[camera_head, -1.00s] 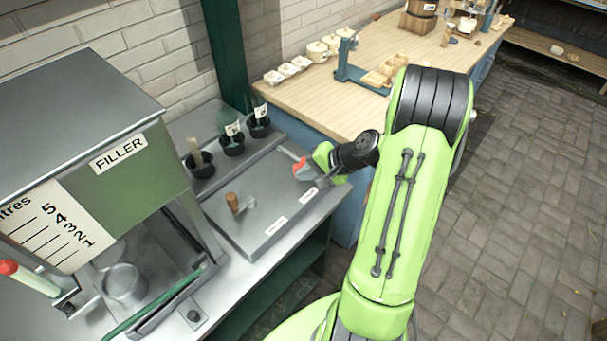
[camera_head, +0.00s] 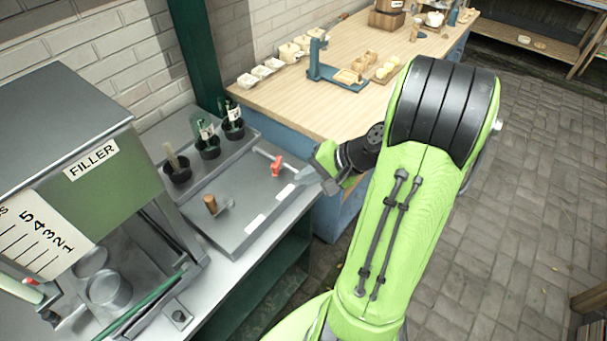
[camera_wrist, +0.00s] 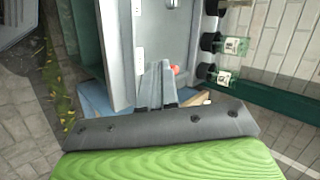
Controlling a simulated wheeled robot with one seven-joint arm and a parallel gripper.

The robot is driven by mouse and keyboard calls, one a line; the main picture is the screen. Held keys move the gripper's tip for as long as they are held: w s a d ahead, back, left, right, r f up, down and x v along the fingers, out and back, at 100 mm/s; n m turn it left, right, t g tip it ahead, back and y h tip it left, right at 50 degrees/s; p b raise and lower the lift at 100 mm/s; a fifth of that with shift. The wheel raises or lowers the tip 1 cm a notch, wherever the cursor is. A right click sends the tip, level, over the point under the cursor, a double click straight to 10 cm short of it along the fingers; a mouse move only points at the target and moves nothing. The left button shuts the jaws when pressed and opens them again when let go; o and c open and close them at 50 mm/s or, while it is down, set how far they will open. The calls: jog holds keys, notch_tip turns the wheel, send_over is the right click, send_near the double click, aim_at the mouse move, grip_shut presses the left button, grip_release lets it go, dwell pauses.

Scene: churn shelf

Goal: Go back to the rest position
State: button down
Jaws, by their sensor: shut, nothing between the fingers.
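The filler (camera_head: 75,160) stands at left on the bench. Small bottles in dark cups (camera_head: 207,142) line the tray's back. A wooden table (camera_head: 300,100) behind holds a blue stand (camera_head: 325,75) and small dishes. The paved floor (camera_head: 520,190) at right is open.

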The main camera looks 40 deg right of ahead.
jog(key=shift+s, duration=0.1)
jog(key=s+a+r+n+g+h, duration=0.1)
jog(key=s+a+r+n+g, duration=0.1)
jog(key=a+r+n, duration=0.3)
jog(key=s+a+r+n+g+h, duration=0.1)
jog(key=s+a+n+h, duration=0.15)
jog(key=a, duration=0.55)
jog(key=s+a+r+n+h, duration=0.1)
jog(key=s+r+n, duration=0.3)
jog(key=s, duration=0.5)
jog(key=shift+a+r+t, duration=0.15)
jog(key=shift+a+t, duration=0.25)
jog(key=shift+a, duration=0.3)
jog(key=shift+h, duration=0.25)
